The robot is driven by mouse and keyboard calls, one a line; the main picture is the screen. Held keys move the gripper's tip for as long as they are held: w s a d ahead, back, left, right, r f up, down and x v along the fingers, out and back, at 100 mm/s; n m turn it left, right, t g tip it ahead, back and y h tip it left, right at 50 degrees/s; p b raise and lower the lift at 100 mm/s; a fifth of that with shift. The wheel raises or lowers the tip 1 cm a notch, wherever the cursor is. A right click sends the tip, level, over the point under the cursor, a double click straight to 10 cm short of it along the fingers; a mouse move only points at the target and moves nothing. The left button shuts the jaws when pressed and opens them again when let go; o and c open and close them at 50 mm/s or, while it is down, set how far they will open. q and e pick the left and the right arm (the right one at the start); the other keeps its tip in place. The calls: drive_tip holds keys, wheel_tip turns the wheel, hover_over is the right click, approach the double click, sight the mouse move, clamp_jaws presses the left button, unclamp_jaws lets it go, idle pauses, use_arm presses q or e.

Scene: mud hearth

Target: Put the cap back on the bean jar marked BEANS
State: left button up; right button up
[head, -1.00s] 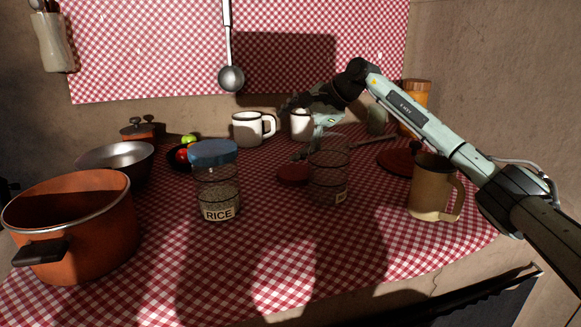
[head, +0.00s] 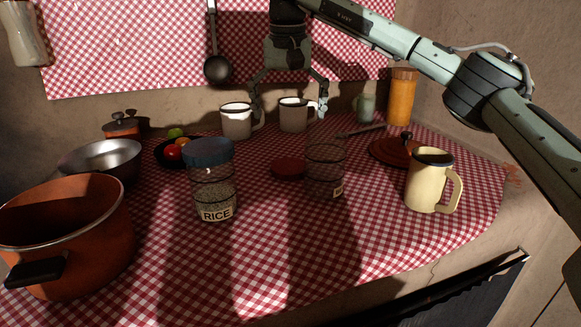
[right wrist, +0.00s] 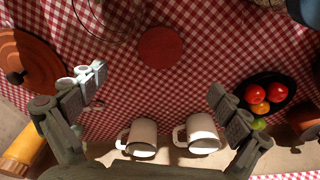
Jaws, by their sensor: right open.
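The cap, a flat red disc (head: 289,168), lies on the checked cloth behind and left of a clear glass jar (head: 325,172). The jar stands upright with its top uncovered. Only the edge of its label shows, so I cannot read it. My right gripper (head: 289,112) points down with its fingers spread, empty, above the table near the cap. In the right wrist view the cap (right wrist: 160,47) shows beyond the gap between the fingertips (right wrist: 157,84), and part of the jar (right wrist: 112,14) is at the top edge. My left gripper is not in view.
A RICE jar (head: 212,188) with a blue cap stands left. Two white mugs (head: 237,121) (head: 293,115) stand behind. A cream mug (head: 424,182) and a red pot lid (head: 393,151) are right. An orange pot (head: 72,240) is front left. The front middle cloth is clear.

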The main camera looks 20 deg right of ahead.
hover_over(289, 166)
drive_tip(key=shift+s+a+f, duration=0.1)
drive_tip(key=shift+s+f, duration=0.15)
drive_tip(key=shift+f, duration=1.25)
drive_tip(key=shift+s+a+f, duration=0.1)
drive_tip(key=shift+s+f, duration=0.1)
drive_tip(key=shift+f, duration=1.25)
drive_tip(key=f, duration=0.6)
drive_tip(key=shift+w+d, duration=0.3)
drive_tip(key=shift+w, duration=0.1)
drive_tip(key=c, duration=0.9)
